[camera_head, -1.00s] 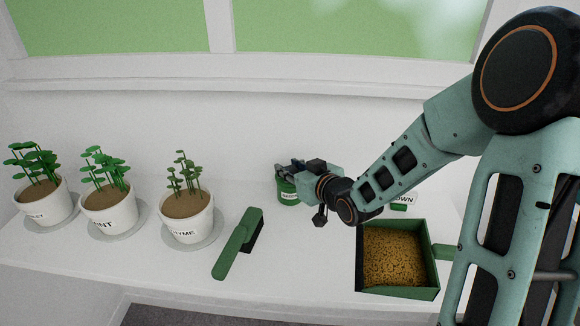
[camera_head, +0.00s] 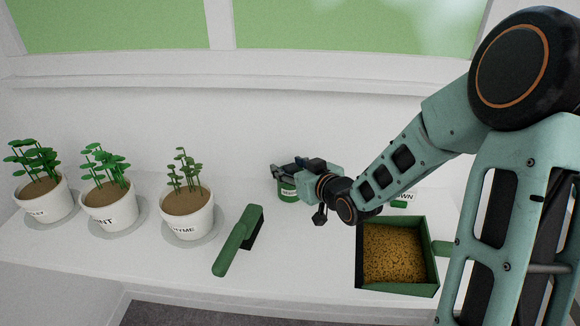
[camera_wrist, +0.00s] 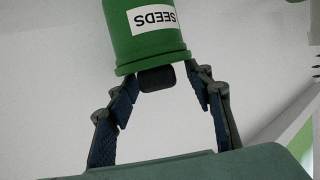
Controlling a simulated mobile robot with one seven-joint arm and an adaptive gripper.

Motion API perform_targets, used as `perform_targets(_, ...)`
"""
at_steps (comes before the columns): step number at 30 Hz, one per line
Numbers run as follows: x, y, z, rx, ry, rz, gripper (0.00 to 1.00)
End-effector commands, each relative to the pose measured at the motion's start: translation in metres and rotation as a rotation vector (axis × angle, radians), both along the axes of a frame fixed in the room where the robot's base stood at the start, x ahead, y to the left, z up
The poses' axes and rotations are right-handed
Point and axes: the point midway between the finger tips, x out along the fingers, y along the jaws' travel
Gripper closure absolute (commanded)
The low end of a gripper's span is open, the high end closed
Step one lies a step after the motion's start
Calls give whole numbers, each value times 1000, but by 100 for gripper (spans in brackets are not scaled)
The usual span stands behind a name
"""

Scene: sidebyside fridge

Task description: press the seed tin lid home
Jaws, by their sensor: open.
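The seed tin (camera_head: 288,190) is a small green tin with a white label, standing on the white bench under my gripper. In the wrist view it appears inverted, with its "SEEDS" label (camera_wrist: 152,19) upside down. A wider green lid rim (camera_wrist: 152,61) and a dark knob (camera_wrist: 156,79) face my gripper. My gripper (camera_wrist: 163,76) is open, with its two fingers apart on either side of the knob. No clear contact shows. In the head view my gripper (camera_head: 288,170) hides the tin's top. I cannot tell how far the lid is seated.
A green box of brown grain-like material (camera_head: 393,256) stands front right. A green-handled brush-like tool (camera_head: 238,242) lies left of centre. Potted plants, including thyme (camera_head: 187,213), stand at left.

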Motion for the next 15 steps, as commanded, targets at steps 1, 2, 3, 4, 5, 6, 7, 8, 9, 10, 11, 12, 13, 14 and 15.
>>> perform_targets(1, -1, -1, -2, -1, 5, -2, 52)
perform_targets(2, -1, -1, -2, -1, 5, -2, 52)
perform_targets(3, -1, -1, -2, -1, 5, -2, 52)
perform_targets(4, -1, -2, -2, -1, 5, -2, 52)
perform_targets(5, -2, -2, -1, -1, 5, -2, 52)
perform_targets(6, -4, -3, -1, -2, 6, -3, 52)
perform_targets(7, -6, -5, 0, -2, 4, -2, 52)
perform_targets(8, -8, -6, 2, -2, 4, -2, 52)
perform_targets(9, -12, -9, 4, -3, 4, -3, 52)
perform_targets(10, -15, -11, 5, -4, 4, -4, 52)
perform_targets(11, -19, -13, 7, -4, 2, -3, 52)
perform_targets(12, -24, -16, 9, -3, 3, -3, 52)
perform_targets(13, -27, -19, 11, -3, 1, -3, 52)
perform_targets(14, -31, -21, 13, -3, -1, -3, 52)
perform_targets(15, -36, -24, 15, -3, 1, -2, 52)
